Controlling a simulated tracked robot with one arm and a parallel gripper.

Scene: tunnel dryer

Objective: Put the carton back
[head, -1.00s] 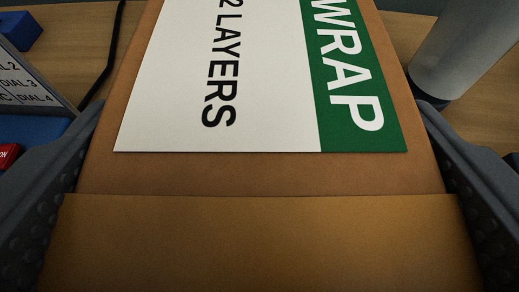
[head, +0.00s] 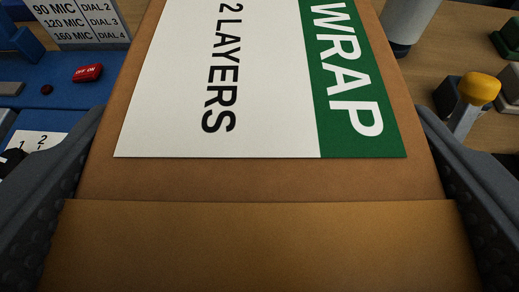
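The brown carton (head: 262,240) fills the middle of the head view. Its upper face carries a white and green label (head: 265,90) reading "2 LAYERS" and "WRAP", turned sideways. My gripper (head: 262,205) has one dark ribbed finger along each side of the carton, and both appear to press on it. The gripper is shut on the carton. The carton hides what lies straight ahead and beneath it, so I cannot tell its height over the surface.
At left is a blue machine (head: 60,92) with a red on/off switch (head: 88,72), a dial, and a sign (head: 85,20) listing MIC settings. At right, on a wooden surface (head: 425,75), stand a grey cylinder (head: 408,22), a yellow-knobbed item (head: 478,90) and dark green blocks (head: 508,35).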

